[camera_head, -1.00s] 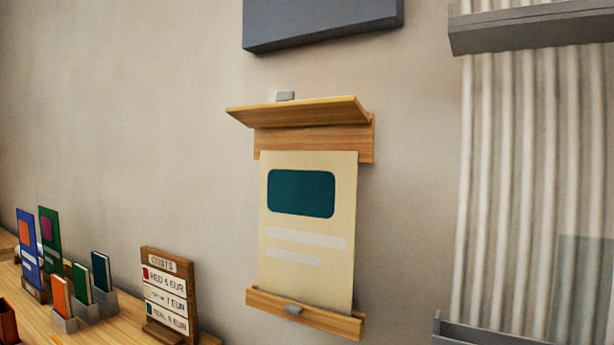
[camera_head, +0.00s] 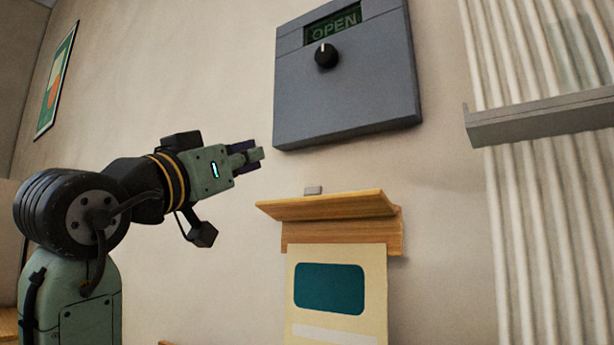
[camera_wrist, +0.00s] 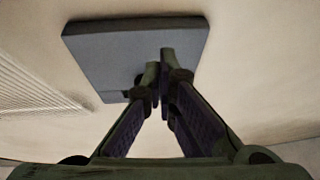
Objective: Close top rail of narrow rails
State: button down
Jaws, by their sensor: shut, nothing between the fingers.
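The narrow rails' wooden top rail (camera_head: 335,206) is on the wall in the head view. Its flap juts out from the wooden back strip (camera_head: 341,237), standing open above it. A cream poster (camera_head: 303,318) with a teal block hangs below the strip, its lower part cut off by the frame. A small grey tab (camera_head: 313,190) shows above the flap. My gripper (camera_head: 257,154) is shut and empty, up and to the left of the top rail, apart from it. In the wrist view, my gripper (camera_wrist: 160,60) has its fingertips together; no rail shows there.
A grey box (camera_head: 350,90) with a black knob and an OPEN display is on the wall above the rail; it also shows in the wrist view (camera_wrist: 110,55). A grey ledge (camera_head: 545,118) crosses a ribbed panel at right. A framed picture (camera_head: 55,85) hangs far left.

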jog(key=d+m+g+h, duration=0.1)
jog(key=d+g, duration=0.1)
jog(key=d, duration=0.2)
notch_tip(320, 180, up, 3)
jog(key=p, duration=0.5)
send_over(313, 194)
jog(key=shift+r, duration=0.15)
jog(key=f, duration=0.2)
jog(key=s+f, duration=0.1)
jog(key=f, duration=0.1)
jog(key=shift+s+a, duration=0.1)
jog(key=shift+a, duration=0.2)
jog(key=shift+s+f, duration=0.1)
